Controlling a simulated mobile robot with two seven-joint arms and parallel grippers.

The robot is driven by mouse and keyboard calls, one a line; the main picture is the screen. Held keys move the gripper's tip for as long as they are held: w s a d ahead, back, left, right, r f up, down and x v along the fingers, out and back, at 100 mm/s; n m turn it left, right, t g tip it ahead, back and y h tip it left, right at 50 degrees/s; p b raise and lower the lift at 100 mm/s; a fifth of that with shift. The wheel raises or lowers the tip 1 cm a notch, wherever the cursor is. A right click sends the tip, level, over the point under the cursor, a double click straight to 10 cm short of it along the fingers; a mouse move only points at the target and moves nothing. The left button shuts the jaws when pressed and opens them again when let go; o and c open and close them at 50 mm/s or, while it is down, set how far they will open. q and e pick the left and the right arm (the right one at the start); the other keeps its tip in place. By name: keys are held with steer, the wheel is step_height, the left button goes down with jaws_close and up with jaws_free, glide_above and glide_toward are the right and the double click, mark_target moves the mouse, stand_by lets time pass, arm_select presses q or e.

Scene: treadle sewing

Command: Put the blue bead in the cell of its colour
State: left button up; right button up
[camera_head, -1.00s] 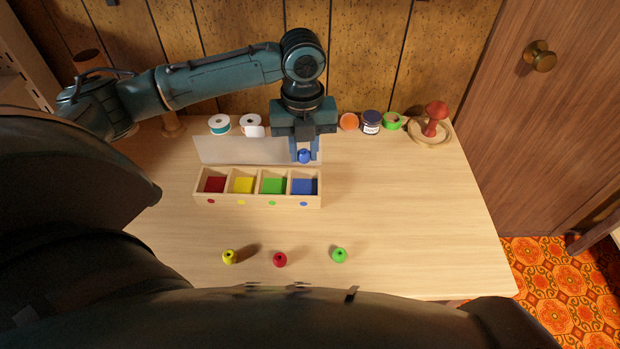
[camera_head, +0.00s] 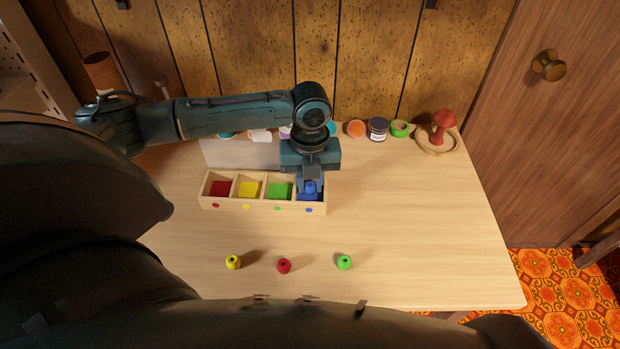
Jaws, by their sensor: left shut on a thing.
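The blue bead (camera_head: 310,188) is between the fingers of my left gripper (camera_head: 310,187), which is shut on it. The gripper points down over the right-hand cell, the blue one (camera_head: 317,197), of the wooden sorting box (camera_head: 262,206). The bead appears at or inside that cell; whether it touches the floor of the cell cannot be told. The red, yellow and green cells to the left hold no beads. My right gripper is not in view.
A yellow bead (camera_head: 233,262), a red bead (camera_head: 284,266) and a green bead (camera_head: 344,262) lie on the table (camera_head: 420,230) in front of the box. A pale panel (camera_head: 240,153) stands behind the box.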

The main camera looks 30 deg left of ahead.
mark_target(310, 184)
arm_select(q)
steer(key=shift+f, duration=0.4)
steer(key=o, duration=0.7)
steer(key=shift+c, duration=0.2)
steer(key=shift+r, duration=0.5)
step_height(310, 184, up, 12)
steer(key=p, duration=0.1)
steer(key=shift+r, duration=0.15)
